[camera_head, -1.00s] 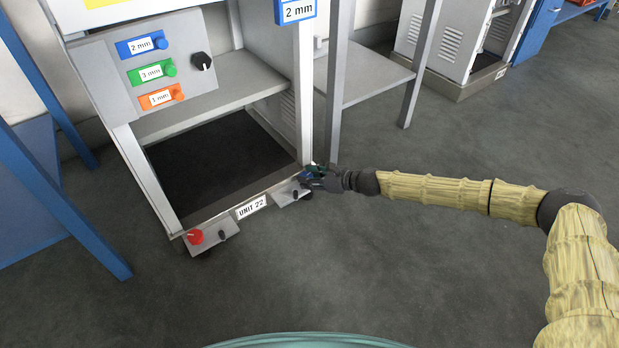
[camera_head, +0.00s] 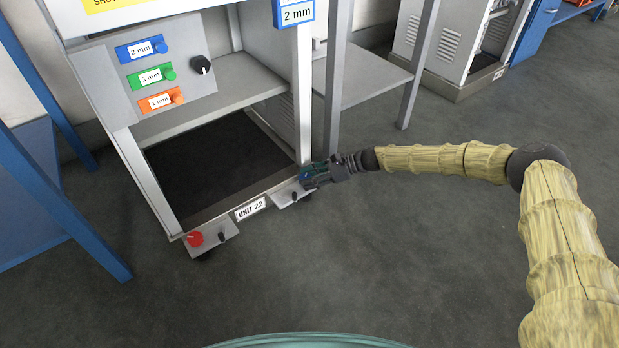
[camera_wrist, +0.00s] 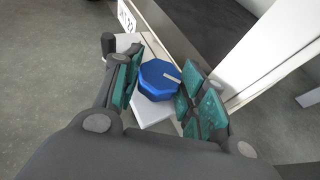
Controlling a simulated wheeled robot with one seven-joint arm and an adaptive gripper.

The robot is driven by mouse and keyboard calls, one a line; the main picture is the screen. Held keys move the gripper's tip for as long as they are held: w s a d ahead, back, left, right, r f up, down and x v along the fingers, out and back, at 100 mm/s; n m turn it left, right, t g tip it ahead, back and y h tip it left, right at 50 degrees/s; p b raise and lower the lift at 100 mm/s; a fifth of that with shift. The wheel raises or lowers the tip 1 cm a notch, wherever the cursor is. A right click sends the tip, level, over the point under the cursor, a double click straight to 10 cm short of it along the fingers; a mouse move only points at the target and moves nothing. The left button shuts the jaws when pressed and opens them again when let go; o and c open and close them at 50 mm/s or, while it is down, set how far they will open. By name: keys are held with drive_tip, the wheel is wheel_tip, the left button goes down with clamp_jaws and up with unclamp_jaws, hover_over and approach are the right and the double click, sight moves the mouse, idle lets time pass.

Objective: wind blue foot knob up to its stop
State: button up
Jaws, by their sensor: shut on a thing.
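The blue foot knob (camera_wrist: 158,80) is eight-sided with a pale mark on its top. It sits over a light grey foot plate (camera_wrist: 153,112) at the frame's front right corner, and that plate also shows in the head view (camera_head: 288,197). My gripper (camera_wrist: 157,88) has its teal finger pads on either side of the knob and is shut on it. The knob's stop cannot be made out.
A red knob (camera_head: 194,239) sits on the front left foot plate. A small dark knob (camera_wrist: 107,43) stands beside the blue one. A white upright (camera_wrist: 262,62) rises close to my fingers. A grey table leg (camera_head: 333,110) stands just behind my gripper. The floor in front is clear.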

drive_tip(key=shift+w+d, duration=0.1)
idle(0.3)
drive_tip(key=o, duration=0.7)
drive_tip(key=shift+o, duration=0.2)
drive_tip(key=shift+m+t, duration=0.3)
